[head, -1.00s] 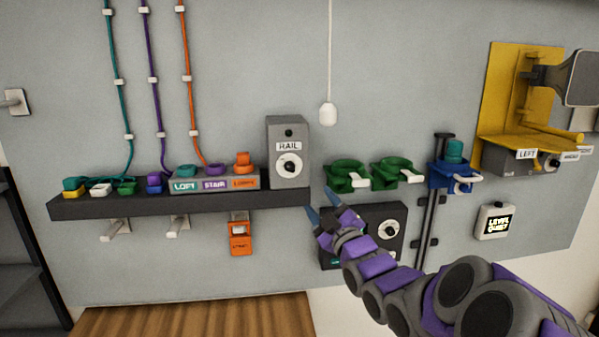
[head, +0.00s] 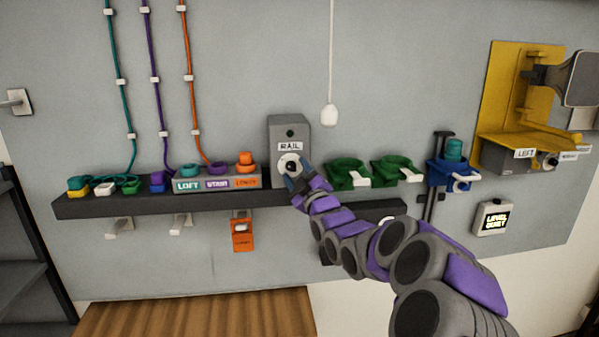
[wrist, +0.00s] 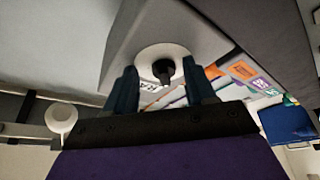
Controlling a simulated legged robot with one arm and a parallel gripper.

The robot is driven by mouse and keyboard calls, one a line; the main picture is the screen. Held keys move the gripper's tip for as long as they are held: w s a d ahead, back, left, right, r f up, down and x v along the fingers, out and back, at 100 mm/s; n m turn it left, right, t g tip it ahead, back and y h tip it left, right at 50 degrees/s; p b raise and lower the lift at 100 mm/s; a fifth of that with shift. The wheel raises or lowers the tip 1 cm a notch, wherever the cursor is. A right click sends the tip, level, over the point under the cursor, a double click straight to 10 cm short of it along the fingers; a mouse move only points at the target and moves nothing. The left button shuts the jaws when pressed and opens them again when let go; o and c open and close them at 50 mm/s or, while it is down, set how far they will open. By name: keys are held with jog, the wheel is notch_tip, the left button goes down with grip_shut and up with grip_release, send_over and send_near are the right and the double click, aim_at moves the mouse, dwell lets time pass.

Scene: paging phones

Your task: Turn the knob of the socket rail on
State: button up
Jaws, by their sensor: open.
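The grey box labelled RAIL (head: 289,133) stands on the shelf. Its black knob (head: 290,166) sits on a white round dial below the label. My gripper (head: 297,182) is at the box's lower front, partly covering the dial. In the wrist view my gripper (wrist: 159,66) is open, with one dark blue finger on each side of the knob (wrist: 163,72). I cannot tell whether either finger touches it. A small round dark-green spot (head: 290,133) shows above the label.
The dark shelf (head: 120,207) also bears the LOFT and STAIR unit (head: 217,184) to the left. Green cradles (head: 349,174) are close right of the box. A dark panel (head: 385,210) below is mostly hidden by my arm. A white pull cord (head: 330,115) hangs above right.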

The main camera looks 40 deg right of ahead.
jog(key=shift+w+a+r, duration=0.15)
jog(key=shift+w+a, duration=0.05)
jog(key=shift+a, duration=0.85)
jog(key=shift+s+d, duration=0.1)
jog(key=shift+d, duration=0.1)
jog(key=shift+c, duration=1.3)
jog(key=shift+d+f, duration=0.2)
jog(key=shift+d, duration=0.65)
jog(key=c, duration=0.4)
jog(key=shift+a, duration=0.2)
grip_shut()
